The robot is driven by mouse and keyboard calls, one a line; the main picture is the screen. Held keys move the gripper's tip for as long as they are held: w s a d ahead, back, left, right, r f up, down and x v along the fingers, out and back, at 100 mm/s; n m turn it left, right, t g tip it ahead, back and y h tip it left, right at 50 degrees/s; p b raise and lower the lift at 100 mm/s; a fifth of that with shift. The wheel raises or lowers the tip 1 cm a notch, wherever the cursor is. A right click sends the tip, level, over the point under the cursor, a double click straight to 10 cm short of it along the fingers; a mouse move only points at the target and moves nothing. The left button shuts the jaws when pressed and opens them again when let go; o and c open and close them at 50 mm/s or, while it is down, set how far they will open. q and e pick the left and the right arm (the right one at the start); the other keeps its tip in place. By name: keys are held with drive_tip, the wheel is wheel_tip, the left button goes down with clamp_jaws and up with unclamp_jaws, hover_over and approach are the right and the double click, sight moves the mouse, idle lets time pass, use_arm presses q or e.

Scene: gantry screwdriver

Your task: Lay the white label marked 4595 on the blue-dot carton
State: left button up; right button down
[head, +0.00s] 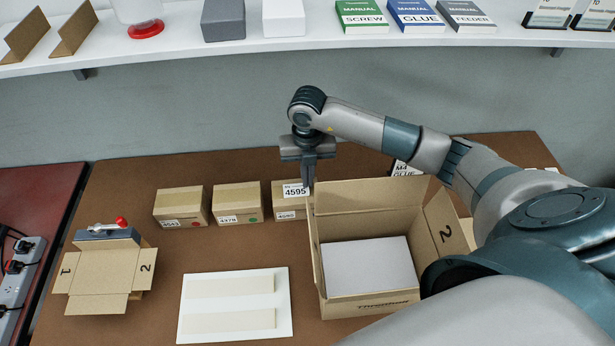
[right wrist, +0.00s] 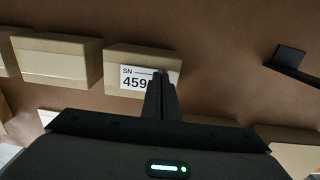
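The white label marked 4595 (head: 294,191) is at the fingertips of my right gripper (head: 306,182), which looks shut on its right edge. It overlaps the rightmost of the three small cartons (head: 279,203); whether it touches the carton I cannot tell. In the right wrist view, the label (right wrist: 133,79) shows against that carton (right wrist: 130,54), its right part behind the closed fingers (right wrist: 162,80). No dot shows on this carton; the left carton (head: 180,204) has a red dot and the middle one (head: 237,199) a green dot. My left gripper is not in view.
A large open carton (head: 327,255) with a white block inside stands right of the small cartons, beneath my right arm. A white sheet with two pale strips (head: 235,300) lies in front. A small open box (head: 102,270) stands at left. A shelf (head: 190,45) runs behind.

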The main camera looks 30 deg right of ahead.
drive_tip(key=shift+f, duration=0.1)
idle(0.5)
drive_tip(key=c, duration=2)
unclamp_jaws()
wheel_tip(320, 180, up, 6)
drive_tip(key=shift+r+b, duration=0.1)
drive_tip(key=shift+b, duration=1.05)
drive_tip(key=shift+r, duration=0.65)
drive_tip(key=shift+a, duration=0.1)
